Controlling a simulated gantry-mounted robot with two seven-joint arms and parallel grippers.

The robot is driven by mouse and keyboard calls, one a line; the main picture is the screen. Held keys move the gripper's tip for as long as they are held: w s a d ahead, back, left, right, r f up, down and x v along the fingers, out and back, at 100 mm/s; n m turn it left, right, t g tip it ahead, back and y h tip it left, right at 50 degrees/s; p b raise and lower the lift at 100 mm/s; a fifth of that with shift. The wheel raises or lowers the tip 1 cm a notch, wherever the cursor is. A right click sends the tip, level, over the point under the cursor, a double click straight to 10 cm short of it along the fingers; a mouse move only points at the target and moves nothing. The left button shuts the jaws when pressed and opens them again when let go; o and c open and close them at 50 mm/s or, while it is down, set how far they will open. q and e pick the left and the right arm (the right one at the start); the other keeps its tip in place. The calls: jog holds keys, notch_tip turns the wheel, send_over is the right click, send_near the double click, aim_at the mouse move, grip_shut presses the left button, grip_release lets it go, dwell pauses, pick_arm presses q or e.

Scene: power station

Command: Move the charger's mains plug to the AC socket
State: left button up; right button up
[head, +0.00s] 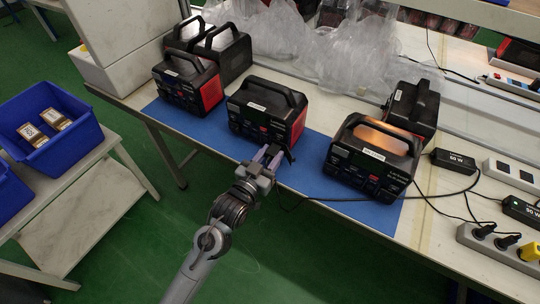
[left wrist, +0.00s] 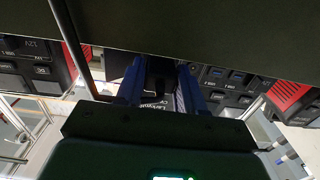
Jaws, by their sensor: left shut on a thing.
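My left gripper (head: 272,155) is at the front of the middle power station (head: 262,112), close to its lower front panel. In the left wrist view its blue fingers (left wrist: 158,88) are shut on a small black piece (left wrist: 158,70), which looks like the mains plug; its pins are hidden. I cannot tell whether it touches the AC socket, which is hidden behind the fingers. A black cable (head: 330,199) runs across the mat's front edge towards the chargers at right, marked 60 W (head: 453,160) and 90 W (head: 521,211). My right gripper is in neither view.
Other power stations stand on the blue mat (head: 325,140) at left (head: 188,82) and right (head: 370,158). A power strip (head: 470,238) with black plugs and a yellow plug lies at the right. Clear plastic bags (head: 330,48) lie behind. Blue bins (head: 45,125) stand at far left.

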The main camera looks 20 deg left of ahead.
pick_arm(q)
jog(key=shift+w, duration=0.2)
jog(key=o, duration=1.3)
jog(key=shift+c, duration=0.2)
jog(key=shift+s, duration=0.15)
jog(key=shift+s+p, duration=0.3)
jog(key=shift+p, duration=0.05)
jog(key=s+a+p, duration=0.1)
jog(key=s+p, duration=0.2)
jog(key=s, duration=0.6)
jog(key=shift+s+a, duration=0.35)
jog(key=shift+s, duration=0.05)
